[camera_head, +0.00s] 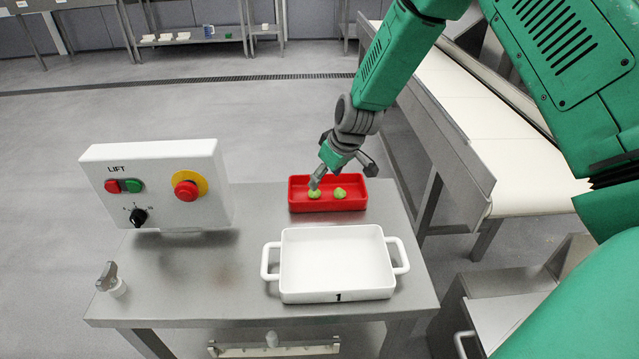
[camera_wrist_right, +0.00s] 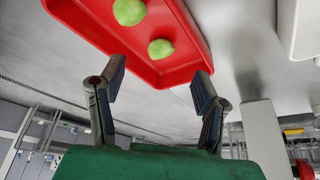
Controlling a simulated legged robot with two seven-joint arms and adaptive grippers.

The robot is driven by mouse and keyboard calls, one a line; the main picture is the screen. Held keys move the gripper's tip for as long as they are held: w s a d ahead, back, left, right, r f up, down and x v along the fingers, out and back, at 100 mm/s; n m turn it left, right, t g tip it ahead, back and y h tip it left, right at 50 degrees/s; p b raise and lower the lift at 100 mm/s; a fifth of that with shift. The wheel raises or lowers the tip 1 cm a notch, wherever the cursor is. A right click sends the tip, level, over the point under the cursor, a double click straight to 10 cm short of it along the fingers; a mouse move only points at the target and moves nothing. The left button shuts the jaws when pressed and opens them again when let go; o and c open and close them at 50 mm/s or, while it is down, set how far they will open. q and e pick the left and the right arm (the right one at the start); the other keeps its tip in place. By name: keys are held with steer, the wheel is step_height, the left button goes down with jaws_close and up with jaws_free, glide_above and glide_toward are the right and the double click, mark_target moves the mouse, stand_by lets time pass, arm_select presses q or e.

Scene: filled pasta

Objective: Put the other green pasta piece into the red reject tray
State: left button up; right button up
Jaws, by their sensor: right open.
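The red reject tray (camera_head: 328,207) sits at the back right of the steel table. Two green pasta pieces lie inside it, one left (camera_head: 314,194) and one right (camera_head: 340,193). In the right wrist view the red tray (camera_wrist_right: 100,36) is at the top, with both green pieces (camera_wrist_right: 130,12) (camera_wrist_right: 161,48) on its floor. My right gripper (camera_head: 343,174) is over the tray, its fingers pointing down. In its wrist view the gripper (camera_wrist_right: 160,76) is open, with its fingers wide apart and nothing held. My left gripper is out of view.
An empty white tray (camera_head: 337,295) marked 1 stands in front of the red tray. A LIFT control box (camera_head: 155,168) stands at the table's left, near a small grey knob (camera_head: 110,280). A white conveyor (camera_head: 480,150) runs at the right.

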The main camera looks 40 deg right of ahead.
steer(key=p+v, duration=0.1)
steer(key=v, duration=0.4)
steer(key=shift+w, duration=0.1)
stand_by(0.3)
